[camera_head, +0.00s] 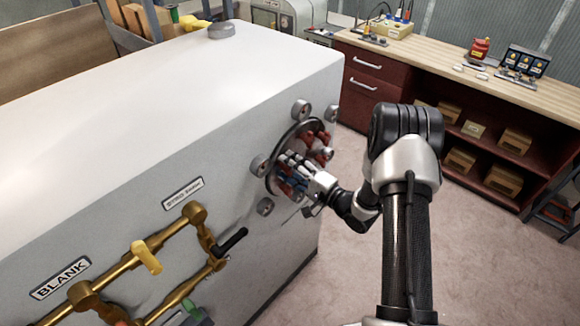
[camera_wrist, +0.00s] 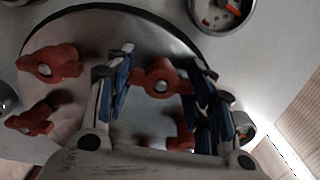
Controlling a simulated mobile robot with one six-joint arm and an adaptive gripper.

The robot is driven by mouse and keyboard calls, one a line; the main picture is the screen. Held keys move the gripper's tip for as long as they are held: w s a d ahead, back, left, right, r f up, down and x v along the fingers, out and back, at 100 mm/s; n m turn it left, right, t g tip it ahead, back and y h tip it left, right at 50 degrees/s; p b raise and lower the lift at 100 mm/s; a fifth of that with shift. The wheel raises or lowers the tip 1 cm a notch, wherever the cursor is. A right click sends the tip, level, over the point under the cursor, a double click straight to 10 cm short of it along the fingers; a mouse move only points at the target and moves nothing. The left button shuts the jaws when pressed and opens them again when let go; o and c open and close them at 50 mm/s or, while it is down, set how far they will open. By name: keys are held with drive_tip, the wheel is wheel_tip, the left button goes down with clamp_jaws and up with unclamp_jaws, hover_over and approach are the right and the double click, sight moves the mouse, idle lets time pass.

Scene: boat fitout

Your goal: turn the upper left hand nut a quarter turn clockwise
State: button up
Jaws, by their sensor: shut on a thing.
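Two more red nuts, one above (camera_wrist: 50,65) and one below (camera_wrist: 30,120), are apart from the fingers at the left. Another red nut (camera_wrist: 183,138) is partly hidden by the gripper. In the head view, my gripper (camera_head: 285,166) covers the plate's left and middle part, and red nuts (camera_head: 323,138) show to its right. The held nut's exact angle is hard to read.
Several round gauges (camera_head: 301,110) surround the plate closely. Brass pipes with a yellow handle (camera_head: 146,257) and a black lever (camera_head: 230,242) are on the same cabinet side at the left. A wooden-topped workbench (camera_head: 455,68) stands behind, with open floor between.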

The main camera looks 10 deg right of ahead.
idle(0.4)
drive_tip(key=o, duration=0.8)
drive_tip(key=shift+d, duration=0.1)
drive_tip(key=v, duration=1.2)
drive_tip(key=shift+w, duration=0.1)
